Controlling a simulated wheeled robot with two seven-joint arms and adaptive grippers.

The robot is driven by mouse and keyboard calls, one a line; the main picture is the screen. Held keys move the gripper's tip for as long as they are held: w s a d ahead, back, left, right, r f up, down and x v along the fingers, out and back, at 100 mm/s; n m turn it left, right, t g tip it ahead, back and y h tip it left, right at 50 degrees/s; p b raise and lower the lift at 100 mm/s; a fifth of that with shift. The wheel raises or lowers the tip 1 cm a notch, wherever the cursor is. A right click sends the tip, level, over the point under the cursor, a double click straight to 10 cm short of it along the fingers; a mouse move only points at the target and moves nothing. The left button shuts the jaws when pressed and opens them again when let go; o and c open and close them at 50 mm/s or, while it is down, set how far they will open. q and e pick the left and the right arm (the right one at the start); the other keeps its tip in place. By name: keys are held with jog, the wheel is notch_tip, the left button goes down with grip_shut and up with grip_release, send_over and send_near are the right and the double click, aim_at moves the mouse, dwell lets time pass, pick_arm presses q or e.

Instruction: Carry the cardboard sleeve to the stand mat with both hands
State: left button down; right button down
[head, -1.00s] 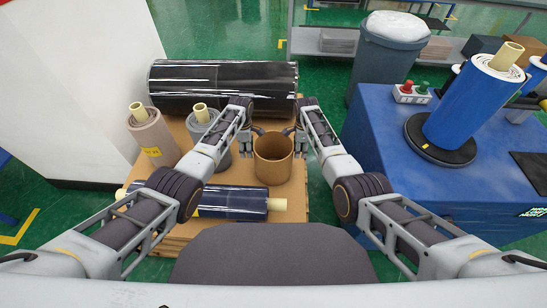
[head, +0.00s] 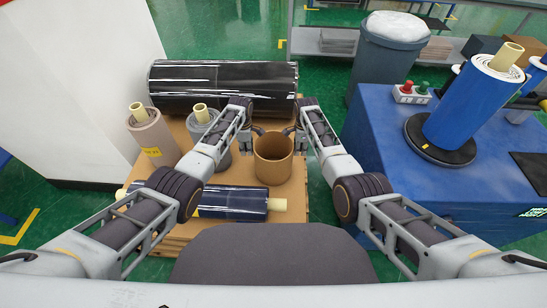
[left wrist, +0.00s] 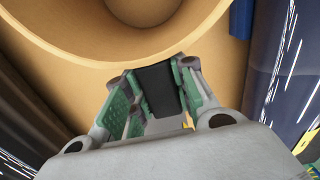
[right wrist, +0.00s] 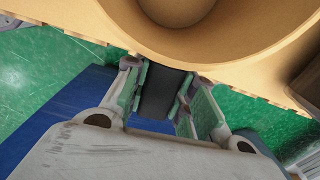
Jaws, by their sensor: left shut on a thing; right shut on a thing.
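The cardboard sleeve (head: 273,168) is an open tan tube standing upright on the cardboard-topped pallet. Its rim and hollow inside also show in the left wrist view (left wrist: 70,45) and the right wrist view (right wrist: 250,55). My left gripper (head: 259,131) is shut on its rim at the far left side. My right gripper (head: 290,131) is shut on its rim at the far right side. The fingertips are partly hidden in the wrist views. A dark flat patch, which looks like the stand mat (head: 528,170), lies on the blue table at the right.
A black wrapped roll (head: 222,85) lies behind the sleeve, a dark blue one (head: 232,203) in front. Grey (head: 205,122) and beige (head: 152,135) rolls stand left. On the blue table (head: 405,165) are a blue roll (head: 473,100) and a button box (head: 410,94). A bin (head: 386,60) stands behind.

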pick_arm(q)
jog(key=shift+r, duration=0.15)
pick_arm(e)
jog(key=shift+r, duration=0.2)
